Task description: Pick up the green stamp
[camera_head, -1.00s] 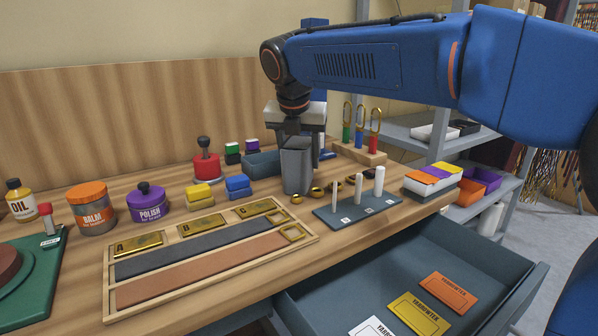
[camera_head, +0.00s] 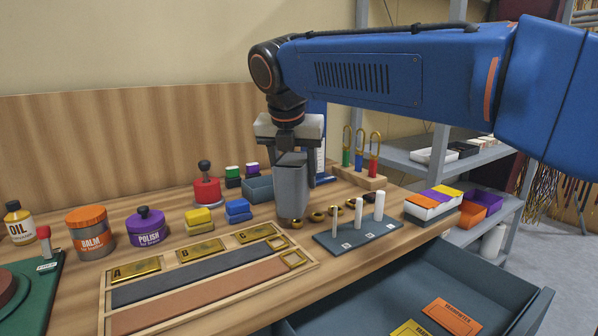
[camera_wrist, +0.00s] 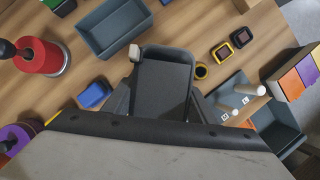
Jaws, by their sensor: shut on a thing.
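A small green-topped block with a dark base (camera_head: 232,176), apparently the green stamp, stands at the back of the workbench, left of the grey tray. My gripper (camera_head: 291,172) is away from it, to the right and nearer the front. My gripper is shut on a grey cup (camera_head: 291,195), held over the bench behind the long wooden rack. In the wrist view the grey cup (camera_wrist: 162,88) fills the space between my fingers. Whether the cup touches the bench I cannot tell.
Gold rings (camera_head: 317,216) and a peg stand (camera_head: 358,236) are at right, above an open drawer (camera_head: 390,283).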

